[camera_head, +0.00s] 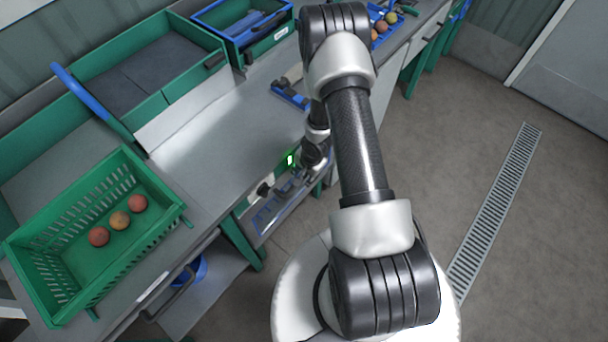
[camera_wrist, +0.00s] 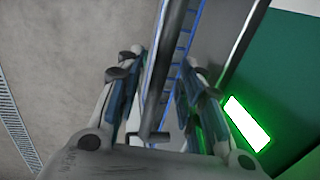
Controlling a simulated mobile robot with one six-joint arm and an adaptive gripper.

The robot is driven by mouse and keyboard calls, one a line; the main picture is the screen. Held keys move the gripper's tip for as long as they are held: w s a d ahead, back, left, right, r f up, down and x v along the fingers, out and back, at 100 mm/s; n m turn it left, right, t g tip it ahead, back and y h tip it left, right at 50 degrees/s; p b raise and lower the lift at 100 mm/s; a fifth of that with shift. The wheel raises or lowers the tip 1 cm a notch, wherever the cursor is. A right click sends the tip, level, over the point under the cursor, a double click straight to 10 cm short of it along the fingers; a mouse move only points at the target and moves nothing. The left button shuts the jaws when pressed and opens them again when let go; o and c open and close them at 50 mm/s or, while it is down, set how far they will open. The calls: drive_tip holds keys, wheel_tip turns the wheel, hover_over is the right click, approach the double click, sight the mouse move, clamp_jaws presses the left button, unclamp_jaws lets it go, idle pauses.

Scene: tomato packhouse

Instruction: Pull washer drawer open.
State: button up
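The washer drawer is a grey tray with blue edges (camera_head: 262,222), below the bench front in the head view. It stands out from the front, with part of its inside showing. In the wrist view its blue slatted inside (camera_wrist: 184,45) and a grey front bar (camera_wrist: 172,50) run up the picture. My gripper (camera_wrist: 163,68) has its two fingers apart, one on each side of the bar. A gap shows between the left finger and the bar; contact on the right is unclear. In the head view my arm partly hides the gripper and drawer.
A green lit panel (camera_wrist: 246,124) is right of the fingers; it also shows in the head view (camera_head: 291,160). A green crate (camera_head: 165,222) with three tomatoes stands on the bench (camera_head: 215,135). The floor (camera_head: 440,150) on the right is clear, with a drain grate (camera_head: 497,205).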

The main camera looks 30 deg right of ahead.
drive_tip(key=shift+c, duration=0.2)
clamp_jaws()
idle(0.5)
